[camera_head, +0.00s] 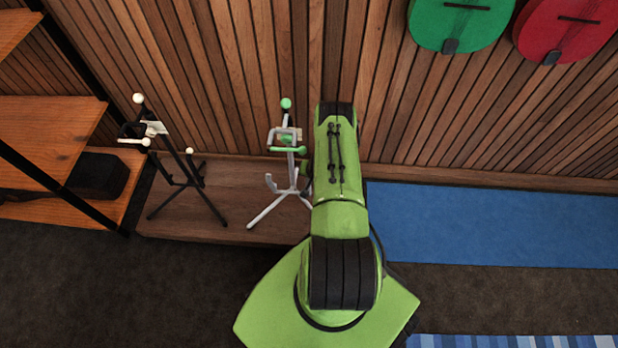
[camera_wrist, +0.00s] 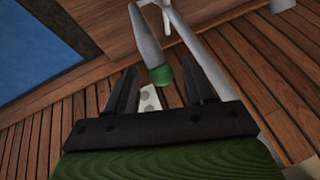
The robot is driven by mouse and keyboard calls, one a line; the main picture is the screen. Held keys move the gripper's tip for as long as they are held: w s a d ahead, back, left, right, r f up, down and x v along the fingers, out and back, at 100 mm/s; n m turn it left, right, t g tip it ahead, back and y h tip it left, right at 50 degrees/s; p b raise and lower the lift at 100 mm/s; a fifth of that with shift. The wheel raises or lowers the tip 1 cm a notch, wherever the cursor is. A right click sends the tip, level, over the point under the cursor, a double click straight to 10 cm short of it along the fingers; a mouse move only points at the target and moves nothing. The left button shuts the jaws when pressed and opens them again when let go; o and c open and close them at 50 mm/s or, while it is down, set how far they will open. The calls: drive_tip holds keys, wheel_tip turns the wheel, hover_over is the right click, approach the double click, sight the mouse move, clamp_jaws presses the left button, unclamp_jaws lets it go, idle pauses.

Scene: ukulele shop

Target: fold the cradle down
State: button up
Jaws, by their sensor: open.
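A white stand (camera_head: 292,178) with green tips stands on a low wooden platform, left of my arm in the head view. Its cradle (camera_head: 287,150) is near the top, with green-ended arms and a green ball above. The head view hides my gripper behind my arm. In the wrist view my gripper (camera_wrist: 164,86) is open. A white arm of the stand ending in a green tip (camera_wrist: 162,75) shows between the two fingers. I cannot tell whether a finger touches it. A white rod of the stand (camera_wrist: 205,62) passes beside the right finger.
A black stand (camera_head: 180,165) with white tips stands to the left on the same platform (camera_head: 170,222). Wooden shelves (camera_head: 45,130) are at the far left. A slatted wall rises behind, with green (camera_head: 460,22) and red (camera_head: 565,30) instruments. A blue mat (camera_head: 490,225) lies right.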

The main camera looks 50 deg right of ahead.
drive_tip(key=shift+x, duration=0.9)
drive_tip(key=shift+c, duration=0.2)
clamp_jaws()
